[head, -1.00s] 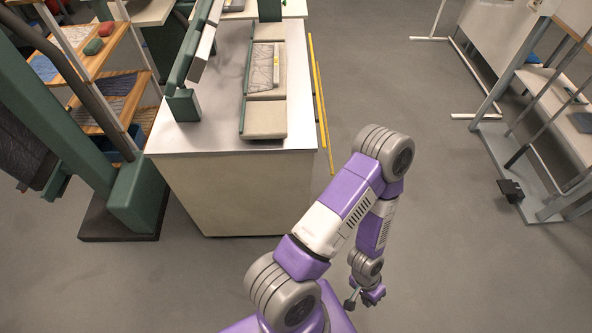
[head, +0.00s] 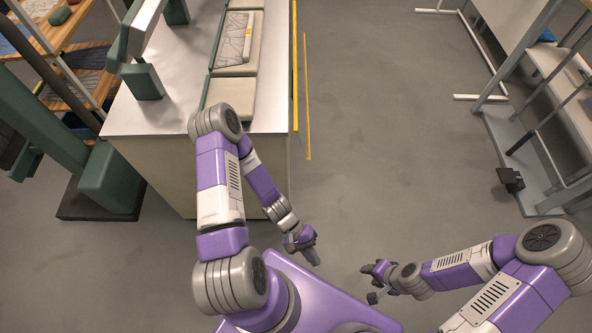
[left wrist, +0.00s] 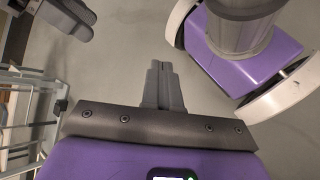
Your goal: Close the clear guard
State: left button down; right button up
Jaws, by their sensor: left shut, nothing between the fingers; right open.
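Two thin yellow strips stand along the right side of the pale-topped table (head: 165,117) in the head view. They look like the edges of the clear guard (head: 308,95). I cannot make out its clear sheet or say how far it stands open. My left gripper (head: 312,256) is shut and empty, in front of the table and below the strips, apart from them. Its closed fingers also show in the left wrist view (left wrist: 164,85), over bare floor. My right gripper (head: 370,279) is open, to the right of the left one, over the floor.
Beige pads (head: 232,97) lie on the table beside a green frame (head: 142,80). Green posts and wooden shelves (head: 85,88) stand at the left. A metal rack (head: 528,160) stands at the right. The floor between table and rack is clear.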

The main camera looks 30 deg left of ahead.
pick_arm(q)
jog(key=w+a+f+n+t+h+b, duration=0.1)
jog(key=w+a+n+t+h+b, duration=0.15)
jog(key=w+t, duration=0.35)
jog(key=w+a+f+n+t+h+b, duration=0.1)
jog(key=w+a+n+t+h+b, duration=0.15)
jog(key=w+t, duration=0.3)
jog(key=w+a+n+t+y+b, duration=0.1)
jog(key=w+a+n+t+y, duration=0.1)
jog(key=a+t+y, duration=0.3)
jog(key=w+a+f+n+t+y+b, duration=0.1)
jog(key=w+a+n+t+y, duration=0.1)
jog(key=a, duration=0.5)
jog(key=w+a+n+t+y+b, duration=0.1)
jog(key=w+a+n+t+y, duration=0.1)
jog(key=a+n+t+y, duration=0.3)
jog(key=w+d+r+m+g+h+b, duration=0.1)
jog(key=w+m+h+b, duration=0.1)
jog(key=w, duration=0.7)
jog(key=shift+w+r, duration=0.2)
jog(key=shift+r, duration=0.1)
pick_arm(e)
notch_tip(320, 180, down, 12)
jog(key=shift+r, duration=0.2)
pick_arm(q)
jog(key=shift+d, duration=0.25)
pick_arm(e)
jog(key=shift+d+r, duration=0.1)
